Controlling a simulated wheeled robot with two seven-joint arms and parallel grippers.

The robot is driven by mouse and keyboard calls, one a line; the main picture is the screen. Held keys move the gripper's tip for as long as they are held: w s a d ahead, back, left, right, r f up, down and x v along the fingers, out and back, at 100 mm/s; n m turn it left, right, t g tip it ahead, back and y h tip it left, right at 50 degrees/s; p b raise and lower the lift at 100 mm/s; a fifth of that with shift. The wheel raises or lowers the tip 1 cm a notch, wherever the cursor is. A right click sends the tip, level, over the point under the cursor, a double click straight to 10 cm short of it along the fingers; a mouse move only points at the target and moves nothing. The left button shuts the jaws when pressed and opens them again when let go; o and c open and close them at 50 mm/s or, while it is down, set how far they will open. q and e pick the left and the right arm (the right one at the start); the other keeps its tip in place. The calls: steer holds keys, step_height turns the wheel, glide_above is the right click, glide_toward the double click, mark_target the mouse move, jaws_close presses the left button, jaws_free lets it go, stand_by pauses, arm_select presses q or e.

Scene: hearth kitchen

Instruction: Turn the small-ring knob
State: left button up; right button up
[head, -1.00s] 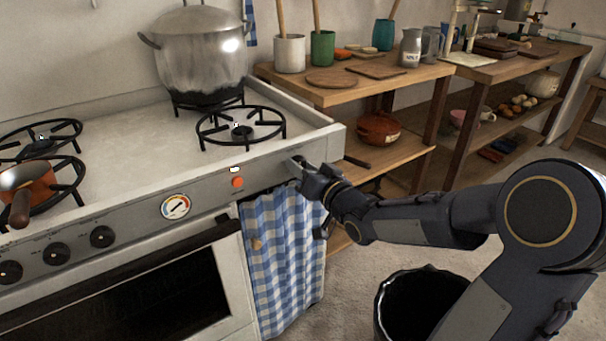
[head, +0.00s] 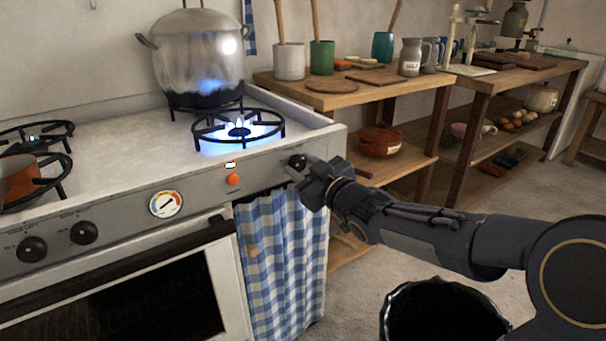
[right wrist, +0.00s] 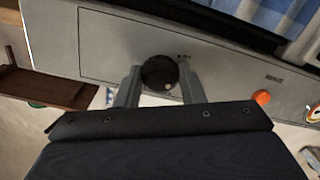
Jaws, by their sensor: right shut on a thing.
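The small-ring knob (head: 297,162) is a dark round knob at the right end of the stove's front panel. In the right wrist view the knob (right wrist: 159,73) sits between the fingers, with a pale dot near its edge. My right gripper (head: 303,170) is at the panel, shut on the knob. In the right wrist view its two grey fingers (right wrist: 159,84) stand on either side of the knob. The small front-right burner (head: 239,129) is lit with a blue flame. My left gripper is not in view.
A large steel pot (head: 198,60) stands on the back burner. A copper pan (head: 17,178) is at the left. An orange button (head: 233,180) and a gauge (head: 166,204) are on the panel. A checked cloth (head: 272,255) hangs below. A black bin (head: 440,312) stands on the floor.

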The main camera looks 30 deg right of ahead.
steer(key=shift+n, duration=0.5)
steer(key=o, duration=1)
steer(key=s+p, duration=0.2)
steer(key=s, duration=0.5)
steer(key=shift+s+d, duration=0.3)
steer(key=shift+s, duration=0.1)
